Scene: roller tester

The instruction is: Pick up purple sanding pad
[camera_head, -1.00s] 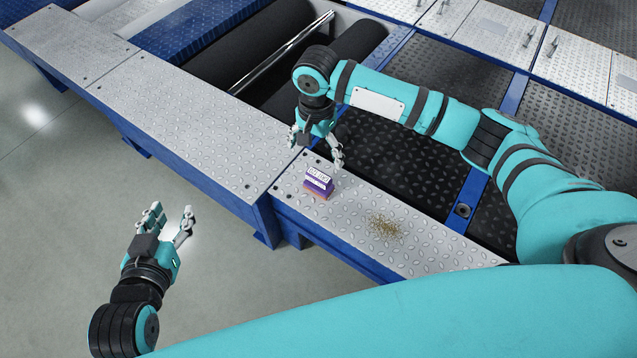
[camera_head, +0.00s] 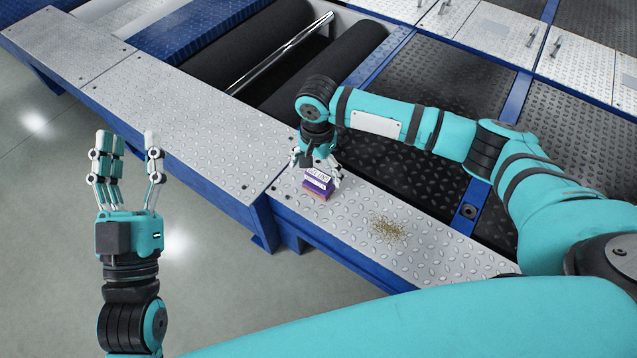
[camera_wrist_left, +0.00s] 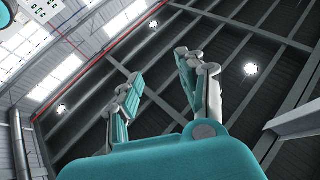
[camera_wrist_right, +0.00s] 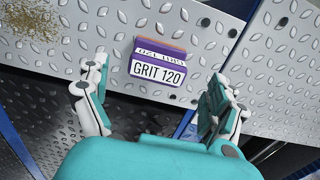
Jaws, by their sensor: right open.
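The purple sanding pad (camera_head: 318,183) lies on the diamond-plate metal ledge (camera_head: 345,215), with a white label on top and a brownish lower layer. In the right wrist view the pad (camera_wrist_right: 158,62) shows the label "GRIT 120" and sits ahead of and between the fingers. My right gripper (camera_head: 317,165) is open just behind the pad, its fingers near the pad's far side; in the right wrist view the open gripper (camera_wrist_right: 160,95) holds nothing.
A pile of brownish grains (camera_head: 388,228) lies on the ledge right of the pad. Black rollers (camera_head: 270,55) and a dark tread plate (camera_head: 400,150) lie behind the ledge. The grey floor (camera_head: 50,220) at left is clear.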

